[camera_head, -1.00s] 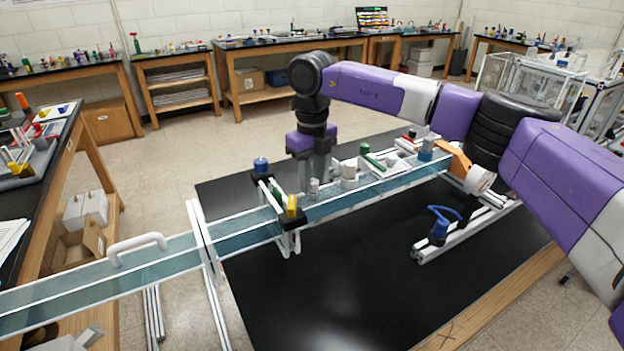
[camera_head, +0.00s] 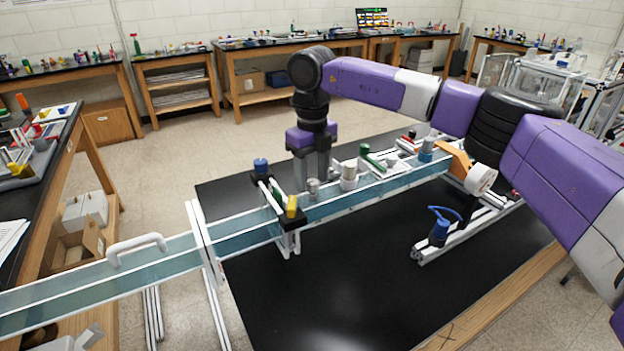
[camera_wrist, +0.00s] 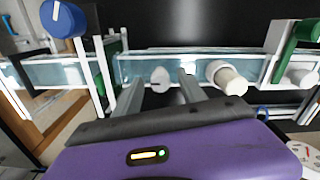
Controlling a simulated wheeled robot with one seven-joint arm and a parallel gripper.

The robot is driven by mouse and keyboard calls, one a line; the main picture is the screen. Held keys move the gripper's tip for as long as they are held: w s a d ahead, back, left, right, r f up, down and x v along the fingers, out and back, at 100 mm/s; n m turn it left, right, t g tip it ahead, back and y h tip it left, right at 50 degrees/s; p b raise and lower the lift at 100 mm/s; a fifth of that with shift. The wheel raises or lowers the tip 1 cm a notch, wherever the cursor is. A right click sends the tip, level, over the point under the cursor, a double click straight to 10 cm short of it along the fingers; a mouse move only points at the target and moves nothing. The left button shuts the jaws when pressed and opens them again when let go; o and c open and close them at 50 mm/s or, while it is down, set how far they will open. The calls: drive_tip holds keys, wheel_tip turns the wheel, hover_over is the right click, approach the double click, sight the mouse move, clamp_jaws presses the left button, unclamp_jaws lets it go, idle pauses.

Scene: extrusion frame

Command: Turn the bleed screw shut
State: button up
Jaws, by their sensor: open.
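A small light-grey knob, which looks like the bleed screw (camera_head: 313,187), stands on the clear blue-tinted channel (camera_head: 245,238). In the wrist view the grey knob (camera_wrist: 161,79) sits between the tips of the two fingers, with a gap showing on either side. My gripper (camera_head: 312,176) points down just behind and over the knob and is open. The fingers (camera_wrist: 162,84) also show in the wrist view, with nothing held. I cannot tell exactly how deep the fingertips reach beside the knob.
A cream cylinder (camera_head: 348,178) stands close to the right of the knob. A green handle (camera_head: 371,158) lies farther right.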

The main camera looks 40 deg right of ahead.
sight(312, 181)
wheel_tip(312, 181, up, 7)
drive_tip(key=shift+b, duration=0.6)
